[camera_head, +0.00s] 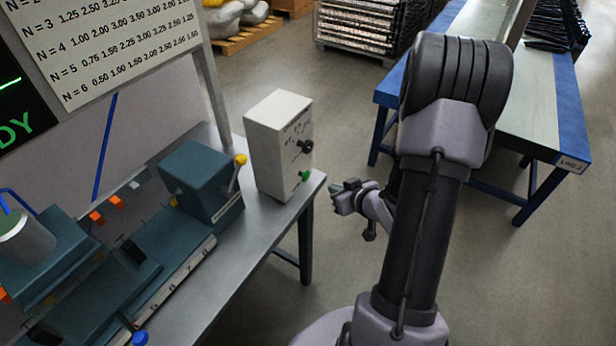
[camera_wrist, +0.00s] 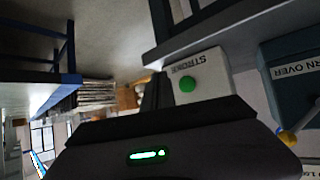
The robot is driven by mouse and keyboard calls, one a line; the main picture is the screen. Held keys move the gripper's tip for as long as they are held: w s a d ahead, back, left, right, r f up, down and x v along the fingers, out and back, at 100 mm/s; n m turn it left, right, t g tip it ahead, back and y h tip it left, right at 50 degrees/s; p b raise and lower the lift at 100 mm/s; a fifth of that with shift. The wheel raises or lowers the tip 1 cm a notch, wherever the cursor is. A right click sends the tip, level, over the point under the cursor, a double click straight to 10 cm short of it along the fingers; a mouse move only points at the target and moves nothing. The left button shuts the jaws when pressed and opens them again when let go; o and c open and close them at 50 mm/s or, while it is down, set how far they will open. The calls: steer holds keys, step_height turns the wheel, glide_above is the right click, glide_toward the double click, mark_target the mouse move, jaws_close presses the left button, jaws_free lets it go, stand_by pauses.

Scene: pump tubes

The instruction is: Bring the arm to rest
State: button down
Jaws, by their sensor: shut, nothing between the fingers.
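My arm stands folded at the right of the head view, away from the bench. My gripper (camera_head: 345,193) is shut and empty, in the air over the floor gap between the grey bench (camera_head: 262,238) and the blue table. It is a little right of the white control box (camera_head: 272,140) and apart from it. The box has a black knob (camera_head: 306,146) and a green button (camera_head: 304,175). In the wrist view the box (camera_wrist: 208,68) shows its green button (camera_wrist: 187,84) and the word STROKE, upside down.
A teal pump rig (camera_head: 150,262) fills the bench, with a yellow-tipped lever (camera_head: 239,161) on its end block. A blue-edged table (camera_head: 545,110) stands behind my arm. A board with number rows (camera_head: 120,40) rises at the left. Open floor (camera_head: 340,280) lies between bench and arm.

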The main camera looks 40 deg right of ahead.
stand_by(0.3)
steer(key=a+r+m+g+h, duration=0.1)
steer(key=a+r, duration=0.4)
steer(key=r, duration=0.3)
steer(key=a+r+m+g+h, duration=0.15)
steer(key=a+r, duration=0.25)
steer(key=r, duration=0.4)
steer(key=s+a+r+g+y, duration=0.1)
steer(key=s+a+r+y, duration=0.2)
steer(key=s+a, duration=0.4)
steer(key=s+a+r+g+y, duration=0.1)
steer(key=s+a+r+y, duration=0.2)
steer(key=s+a, duration=0.5)
steer(key=a+r, duration=0.1)
steer(key=a, duration=0.5)
steer(key=shift+s+a+r, duration=0.25)
steer(key=shift+a, duration=0.15)
